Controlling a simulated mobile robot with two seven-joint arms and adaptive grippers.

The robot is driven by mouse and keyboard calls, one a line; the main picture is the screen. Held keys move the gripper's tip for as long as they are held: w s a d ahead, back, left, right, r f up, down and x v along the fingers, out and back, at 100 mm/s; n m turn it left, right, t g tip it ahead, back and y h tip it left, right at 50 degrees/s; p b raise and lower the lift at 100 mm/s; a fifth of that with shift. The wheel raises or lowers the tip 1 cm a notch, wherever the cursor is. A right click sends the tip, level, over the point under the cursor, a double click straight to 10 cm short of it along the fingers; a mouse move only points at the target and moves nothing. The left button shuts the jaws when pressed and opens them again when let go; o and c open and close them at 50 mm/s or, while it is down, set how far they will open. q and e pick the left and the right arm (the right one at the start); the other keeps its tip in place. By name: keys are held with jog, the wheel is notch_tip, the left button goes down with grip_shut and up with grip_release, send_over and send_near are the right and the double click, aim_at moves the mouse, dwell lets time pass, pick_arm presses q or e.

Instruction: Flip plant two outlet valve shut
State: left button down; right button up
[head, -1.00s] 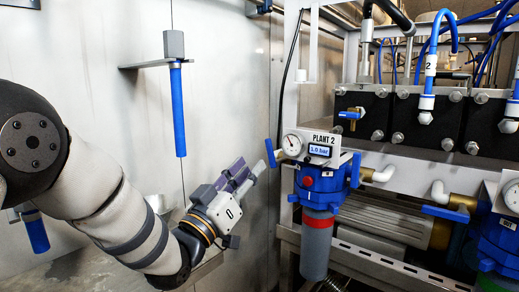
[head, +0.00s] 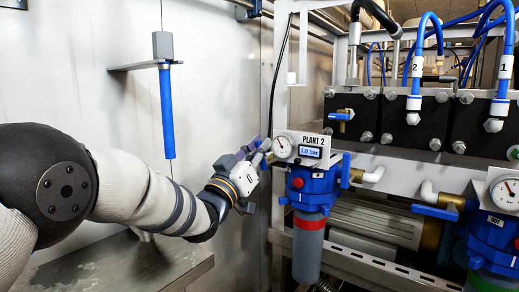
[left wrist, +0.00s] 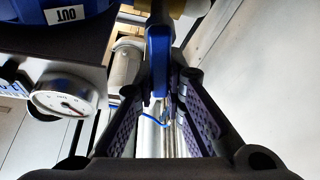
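The plant two unit is a blue filter housing (head: 313,188) under a panel marked PLANT 2 (head: 318,140). The outlet valve's blue lever (head: 264,145) sits left of the gauge in the head view, partly hidden by my left gripper (head: 258,154). In the left wrist view the lever (left wrist: 158,60) stands upright between the two fingers of my left gripper (left wrist: 162,88). The fingers look apart around it; firm contact does not show. An OUT label (left wrist: 66,15) is on the blue housing there. My right gripper is not in view.
A pressure gauge (head: 283,147) is close beside my left gripper; it also shows in the left wrist view (left wrist: 66,97). Another blue lever (head: 345,170) is on the housing's right. A blue-handled tool (head: 168,112) hangs on the wall. A metal bench (head: 150,262) lies below.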

pick_arm(q)
jog(key=shift+s+d+r+m+g+h, duration=0.15)
jog(key=shift+m+h, duration=0.1)
jog(key=shift+m, duration=0.3)
jog(key=shift+s+d+r+m+g+h, duration=0.15)
jog(key=shift+m+h, duration=0.1)
jog(key=shift+m, duration=0.3)
jog(key=m, duration=0.1)
jog(key=m+h, duration=0.1)
jog(key=shift+d+f+m+g, duration=0.15)
jog(key=shift+m+g, duration=0.15)
jog(key=shift+m, duration=0.1)
jog(key=c, duration=1.6)
grip_release()
jog(key=shift+f, duration=0.1)
jog(key=shift+c, duration=0.2)
jog(key=shift+s, duration=0.1)
